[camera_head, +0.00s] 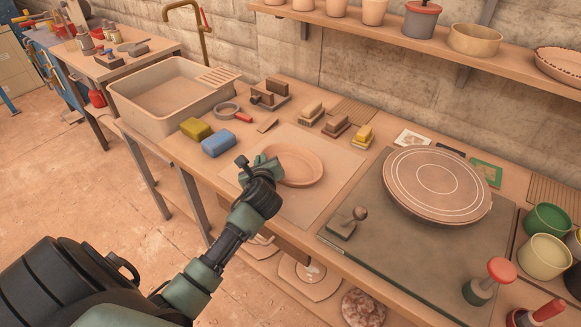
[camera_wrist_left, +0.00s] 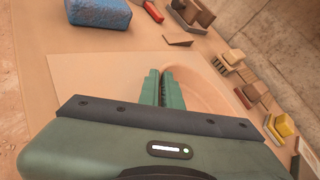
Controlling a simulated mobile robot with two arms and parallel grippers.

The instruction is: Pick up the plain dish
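The plain dish (camera_head: 301,166), a round shallow terracotta dish, is on a pale square mat (camera_head: 325,205) in the middle of the bench. It also shows in the left wrist view (camera_wrist_left: 205,88), behind the fingers. My left gripper (camera_head: 266,163) is at the dish's left rim. In the left wrist view its green fingers (camera_wrist_left: 162,88) are close together, with the rim between them. The dish looks level; whether it touches the mat is hard to tell. My right gripper is not in view.
Small blocks (camera_head: 335,126) stand behind. A large round plate (camera_head: 437,185) and a stamp (camera_head: 346,223) are on the dark board to the right.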

